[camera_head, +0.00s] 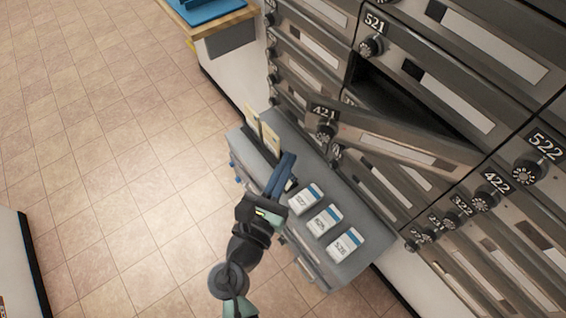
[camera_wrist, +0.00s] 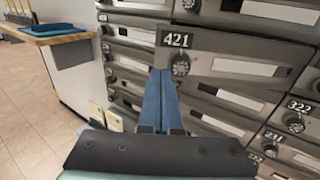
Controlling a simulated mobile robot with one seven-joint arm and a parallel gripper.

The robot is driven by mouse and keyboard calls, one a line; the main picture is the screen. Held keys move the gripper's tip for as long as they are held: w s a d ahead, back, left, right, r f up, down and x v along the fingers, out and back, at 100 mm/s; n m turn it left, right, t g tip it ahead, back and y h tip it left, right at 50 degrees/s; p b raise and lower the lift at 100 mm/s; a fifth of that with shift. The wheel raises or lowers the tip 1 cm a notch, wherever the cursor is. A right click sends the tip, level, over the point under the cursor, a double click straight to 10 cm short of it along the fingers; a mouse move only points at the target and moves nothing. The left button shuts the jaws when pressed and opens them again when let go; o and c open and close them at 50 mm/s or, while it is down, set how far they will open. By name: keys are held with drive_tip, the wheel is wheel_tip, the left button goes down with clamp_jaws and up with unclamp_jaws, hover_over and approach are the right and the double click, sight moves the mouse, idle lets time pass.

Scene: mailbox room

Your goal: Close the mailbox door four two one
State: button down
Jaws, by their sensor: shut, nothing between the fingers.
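The mailbox door 421 (camera_head: 400,148) stands partly open in the head view, swung out at its left end, with a dark opening behind it. Its number plate and round dial are at that left end. In the wrist view the door 421 (camera_wrist: 235,66) is ahead, its dial just right of my fingers. My gripper (camera_head: 286,160) is shut and empty in the head view, over the grey shelf and left of the door's free end, apparently apart from it. In the wrist view my gripper (camera_wrist: 162,76) shows its blue fingers together, pointing at the mailbox wall below the 421 plate.
A grey shelf (camera_head: 360,262) juts out below the mailboxes, with several white labelled boxes (camera_head: 325,220) and upright cards (camera_head: 270,138) on it. Doors 521, 522 and 422 (camera_head: 490,188) look shut. A wooden counter with a blue tray (camera_head: 205,10) is at the upper left. Tiled floor is clear at left.

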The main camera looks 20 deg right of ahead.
sight(309, 115)
drive_tip(key=x, duration=1)
drive_tip(key=shift+w+p, duration=0.1)
drive_tip(key=shift+p, duration=0.2)
drive_tip(key=shift+w, duration=0.1)
